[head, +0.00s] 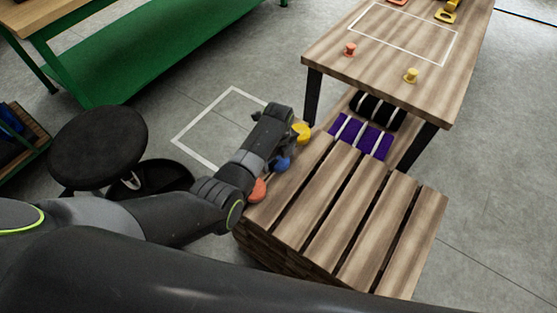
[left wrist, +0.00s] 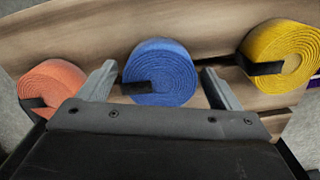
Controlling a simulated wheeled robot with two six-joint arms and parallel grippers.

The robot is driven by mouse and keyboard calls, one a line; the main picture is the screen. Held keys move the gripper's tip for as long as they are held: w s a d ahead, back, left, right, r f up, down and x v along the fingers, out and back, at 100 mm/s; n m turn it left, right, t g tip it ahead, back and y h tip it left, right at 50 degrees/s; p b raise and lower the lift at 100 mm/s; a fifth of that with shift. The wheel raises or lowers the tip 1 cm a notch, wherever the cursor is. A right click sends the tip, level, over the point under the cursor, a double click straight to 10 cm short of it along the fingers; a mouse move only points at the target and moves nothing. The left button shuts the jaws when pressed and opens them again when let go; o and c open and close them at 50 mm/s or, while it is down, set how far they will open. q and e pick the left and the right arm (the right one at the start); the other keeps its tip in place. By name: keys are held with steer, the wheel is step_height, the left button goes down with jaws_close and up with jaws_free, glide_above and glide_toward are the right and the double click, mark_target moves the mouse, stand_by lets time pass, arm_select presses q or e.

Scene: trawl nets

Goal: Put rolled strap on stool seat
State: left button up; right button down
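Three rolled straps lie in a row on the slatted wooden stack: an orange one (head: 257,191), a blue one (head: 283,164) and a yellow one (head: 302,132). My left gripper (head: 277,158) is low over the row, at the blue roll. In the left wrist view its two fingers stand open on either side of the blue roll (left wrist: 160,72), with the orange roll (left wrist: 52,85) to the left and the yellow roll (left wrist: 280,55) to the right. Visible gaps separate fingers and blue roll. The stool's round black seat (head: 98,146) is at the left, with nothing on it. My right gripper is not in view.
The slatted stack (head: 340,225) stands before a wooden table (head: 395,80) with small orange and yellow items on it. Purple and black rolls lie on its lower shelf. A green bench (head: 170,60) stands at the back left. A white square is marked on the floor.

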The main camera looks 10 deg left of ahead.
arm_select(q)
steer(key=c, duration=0.9)
steer(key=shift+c, duration=0.7)
steer(key=shift+r, duration=0.15)
